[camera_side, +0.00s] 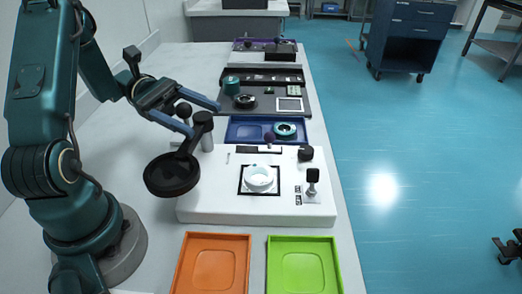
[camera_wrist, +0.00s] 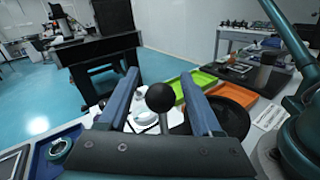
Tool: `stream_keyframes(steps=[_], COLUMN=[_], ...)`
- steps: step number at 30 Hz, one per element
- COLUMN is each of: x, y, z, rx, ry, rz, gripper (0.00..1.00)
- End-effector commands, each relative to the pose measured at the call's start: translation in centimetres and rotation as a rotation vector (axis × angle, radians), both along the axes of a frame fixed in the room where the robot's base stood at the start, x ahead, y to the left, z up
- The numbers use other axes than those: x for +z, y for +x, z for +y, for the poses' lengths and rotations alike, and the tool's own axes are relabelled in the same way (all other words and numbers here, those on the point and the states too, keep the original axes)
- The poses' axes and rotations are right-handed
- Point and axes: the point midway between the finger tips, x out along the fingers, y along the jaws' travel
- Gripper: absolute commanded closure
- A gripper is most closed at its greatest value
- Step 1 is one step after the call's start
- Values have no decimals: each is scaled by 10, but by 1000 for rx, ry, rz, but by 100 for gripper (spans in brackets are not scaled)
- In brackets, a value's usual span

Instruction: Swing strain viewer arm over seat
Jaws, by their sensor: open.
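The strain viewer arm carries a round black disc (camera_side: 172,175) that hangs off the left side of the white base (camera_side: 215,205), away from the seat. Its arm runs up to a dark-capped post at the base's back left. The seat (camera_side: 246,190) is a black-framed square holding a white ring (camera_side: 260,178). My gripper (camera_side: 205,120) is open beside the post, its blue fingers on either side of a black ball knob (camera_side: 183,110). In the wrist view the knob (camera_wrist: 160,97) shows between the open fingers with gaps on both sides. The disc (camera_wrist: 230,118) is partly hidden behind a finger.
Orange (camera_side: 213,262) and green (camera_side: 303,265) trays lie in front of the base. A blue tray (camera_side: 242,130) with a teal ring (camera_side: 285,129) lies behind it. A black knob (camera_side: 306,153) and a black-topped post (camera_side: 312,180) stand on the base's right side.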

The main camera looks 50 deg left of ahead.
Motion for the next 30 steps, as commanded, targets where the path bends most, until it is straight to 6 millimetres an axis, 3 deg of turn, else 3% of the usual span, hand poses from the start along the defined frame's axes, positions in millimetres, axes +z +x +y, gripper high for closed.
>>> stream_keyframes(steps=[10, 11, 15, 16, 30], x=[0, 0, 0, 0, 0], y=[1, 1, 1, 1, 1], z=[-6, -6, -6, -6, -6], rx=[-1, -1, -1, -1, -1], ry=[1, 1, 1, 1, 1], rz=[0, 0, 0, 0, 0], gripper=[34, 38, 91, 100, 100])
